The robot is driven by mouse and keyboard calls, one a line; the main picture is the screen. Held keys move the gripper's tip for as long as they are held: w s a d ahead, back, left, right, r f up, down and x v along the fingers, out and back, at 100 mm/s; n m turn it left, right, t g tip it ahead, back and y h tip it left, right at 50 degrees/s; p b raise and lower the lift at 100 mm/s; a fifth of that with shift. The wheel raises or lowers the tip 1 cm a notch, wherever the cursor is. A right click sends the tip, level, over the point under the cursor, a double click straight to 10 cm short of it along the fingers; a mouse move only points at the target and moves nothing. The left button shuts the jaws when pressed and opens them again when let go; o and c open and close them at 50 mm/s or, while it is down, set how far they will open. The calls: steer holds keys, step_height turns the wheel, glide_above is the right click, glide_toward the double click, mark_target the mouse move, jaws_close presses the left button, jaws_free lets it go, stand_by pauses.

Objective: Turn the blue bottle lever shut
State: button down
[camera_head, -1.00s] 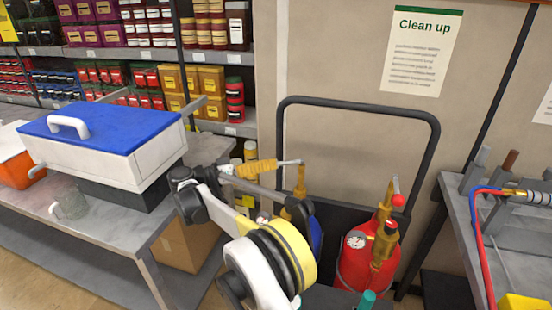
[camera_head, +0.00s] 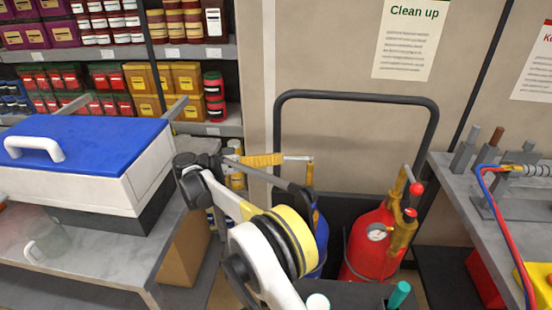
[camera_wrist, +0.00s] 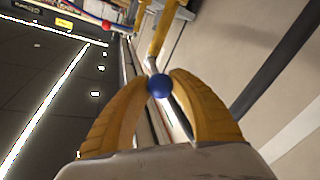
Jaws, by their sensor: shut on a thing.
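The blue bottle (camera_head: 321,238) stands in the black-framed cart, partly hidden behind my arm. Its brass valve (camera_head: 310,172) rises above it. A silver lever (camera_head: 298,158) reaches left from the valve top to my gripper (camera_head: 284,159). In the wrist view, the lever's blue ball knob (camera_wrist: 159,85) sits between the yellow fingertips of my gripper (camera_wrist: 160,82), which is shut on it. The brass valve (camera_wrist: 158,35) shows beyond the knob. In the head view the fingers hide the knob.
A red bottle (camera_head: 370,246) with a gauge and red knob (camera_head: 416,188) stands close right of the blue one. The cart's black handle (camera_head: 358,96) arches behind. A table with a blue-lidded box (camera_head: 85,150) is left; a grey workbench (camera_head: 455,190) is right.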

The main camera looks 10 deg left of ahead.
steer(key=c, duration=1.1)
jaws_free()
steer(key=shift+a, duration=0.1)
step_height(320, 180, up, 10)
steer(key=shift+r, duration=0.1)
